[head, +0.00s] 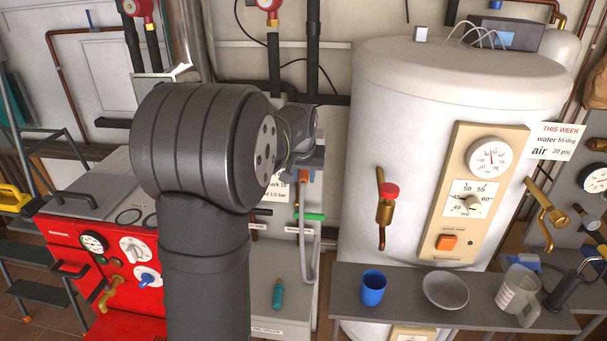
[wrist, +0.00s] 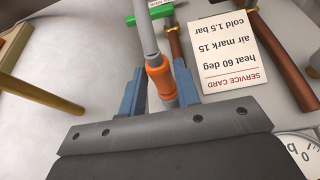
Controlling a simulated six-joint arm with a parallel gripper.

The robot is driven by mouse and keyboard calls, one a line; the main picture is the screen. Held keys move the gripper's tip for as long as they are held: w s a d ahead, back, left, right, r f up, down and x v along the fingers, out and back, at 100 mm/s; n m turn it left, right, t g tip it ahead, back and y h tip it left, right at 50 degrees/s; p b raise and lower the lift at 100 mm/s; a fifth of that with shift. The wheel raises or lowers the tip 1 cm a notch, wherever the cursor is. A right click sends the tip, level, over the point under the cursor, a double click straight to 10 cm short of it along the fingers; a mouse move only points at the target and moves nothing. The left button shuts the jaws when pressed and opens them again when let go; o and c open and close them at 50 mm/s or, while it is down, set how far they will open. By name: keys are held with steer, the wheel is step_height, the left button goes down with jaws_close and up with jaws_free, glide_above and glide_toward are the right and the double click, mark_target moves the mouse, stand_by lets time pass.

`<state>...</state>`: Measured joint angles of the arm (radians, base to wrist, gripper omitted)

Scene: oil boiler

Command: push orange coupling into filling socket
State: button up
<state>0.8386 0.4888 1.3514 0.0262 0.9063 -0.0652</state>
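The orange coupling (wrist: 159,76) sits on the end of a grey hose (wrist: 146,32) in the wrist view. My gripper (wrist: 160,66) has its two blue fingers on either side of the coupling, with the tips appearing to touch it. A pale pinkish pipe-like end (wrist: 167,101) shows below the coupling, towards my gripper's body. I cannot tell whether it is part of the filling socket. In the head view, my gripper (head: 306,160) is at the boiler panel, and the grey hose (head: 309,262) hangs in a loop below it. My arm hides much there.
A green-handled valve (head: 309,216) and a service card (wrist: 228,50) are close to my gripper. The white tank (head: 390,130) stands to the right. A bench (head: 402,308) holds a blue cup (head: 373,288), a bowl (head: 445,290) and a jug (head: 518,292). The red boiler (head: 75,240) is left.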

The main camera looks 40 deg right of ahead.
jaws_close()
steer(key=shift+s+a, duration=1.85)
steer(key=w+a, duration=0.6)
steer(key=a, duration=0.4)
steer(key=w+a, duration=0.6)
steer(key=a, duration=0.4)
steer(key=shift+w+a, duration=0.25)
steer(key=shift+w, duration=0.15)
